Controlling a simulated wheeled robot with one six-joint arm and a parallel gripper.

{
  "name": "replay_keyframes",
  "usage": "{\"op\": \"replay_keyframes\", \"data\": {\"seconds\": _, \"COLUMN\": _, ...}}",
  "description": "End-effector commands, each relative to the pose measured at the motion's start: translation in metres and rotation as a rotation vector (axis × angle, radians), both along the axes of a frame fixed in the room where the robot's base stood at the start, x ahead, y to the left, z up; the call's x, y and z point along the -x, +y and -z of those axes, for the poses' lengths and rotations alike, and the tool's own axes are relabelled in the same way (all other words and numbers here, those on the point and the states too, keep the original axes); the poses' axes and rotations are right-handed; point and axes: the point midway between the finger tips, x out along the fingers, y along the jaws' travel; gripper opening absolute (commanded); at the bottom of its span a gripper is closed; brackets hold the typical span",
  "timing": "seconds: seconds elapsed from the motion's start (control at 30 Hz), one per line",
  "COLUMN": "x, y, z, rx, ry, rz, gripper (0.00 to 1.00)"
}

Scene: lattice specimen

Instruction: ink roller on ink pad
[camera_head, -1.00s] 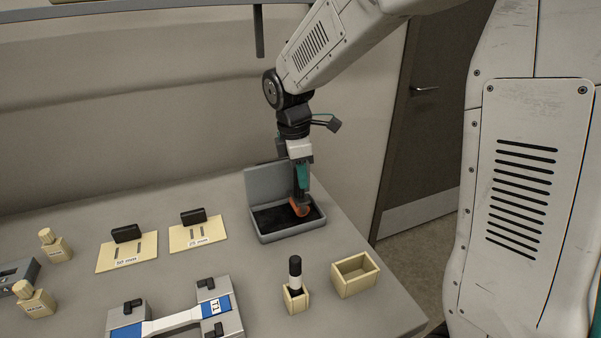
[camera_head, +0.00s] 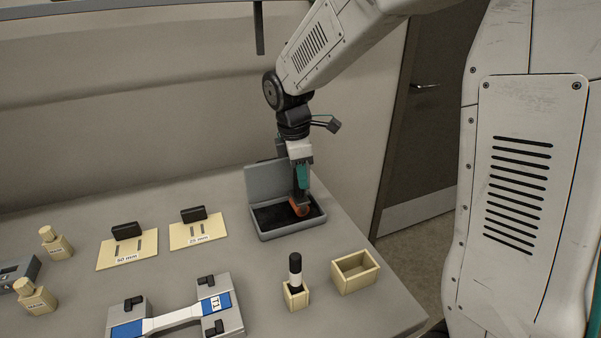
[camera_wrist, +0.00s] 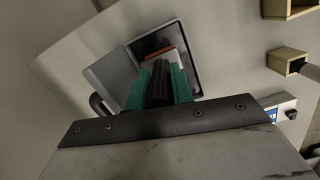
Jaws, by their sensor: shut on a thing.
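The ink pad (camera_head: 270,220) is a grey box with its lid standing open at the back and a dark pad inside, at the middle right of the table. My gripper (camera_head: 301,192) points down over the pad and is shut on the ink roller (camera_head: 299,207), whose orange part shows below the fingers. The roller is at the pad's right part; whether it touches the dark surface I cannot tell. In the wrist view the teal-sided fingers (camera_wrist: 163,82) cover much of the ink pad (camera_wrist: 117,68), and the roller shows as an orange strip (camera_wrist: 154,53) beyond them.
An empty cream box (camera_head: 355,272) and a holder with a black-capped marker (camera_head: 295,275) stand at the front right. A grey fixture with a white specimen (camera_head: 180,317) lies in front. Two cream plates with black handles (camera_head: 127,250) and MASK bottles (camera_head: 37,297) are left.

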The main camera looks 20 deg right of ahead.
Motion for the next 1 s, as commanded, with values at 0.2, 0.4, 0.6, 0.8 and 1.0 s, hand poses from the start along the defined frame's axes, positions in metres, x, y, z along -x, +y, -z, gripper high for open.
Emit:
{"op": "replay_keyframes", "data": {"seconds": 0.2, "x": 0.000, "y": 0.014, "z": -0.001, "rx": 0.000, "ry": 0.000, "rz": -0.002, "gripper": 0.00}}
{"op": "replay_keyframes", "data": {"seconds": 0.4, "x": 0.000, "y": 0.031, "z": -0.001, "rx": 0.000, "ry": 0.000, "rz": -0.002, "gripper": 0.00}}
{"op": "replay_keyframes", "data": {"seconds": 0.6, "x": 0.000, "y": 0.037, "z": -0.002, "rx": 0.000, "ry": 0.000, "rz": -0.001, "gripper": 0.00}}
{"op": "replay_keyframes", "data": {"seconds": 0.8, "x": 0.000, "y": 0.052, "z": -0.001, "rx": 0.000, "ry": 0.000, "rz": -0.002, "gripper": 0.00}}
{"op": "replay_keyframes", "data": {"seconds": 1.0, "x": 0.000, "y": 0.068, "z": 0.000, "rx": 0.000, "ry": 0.000, "rz": -0.002, "gripper": 0.00}}
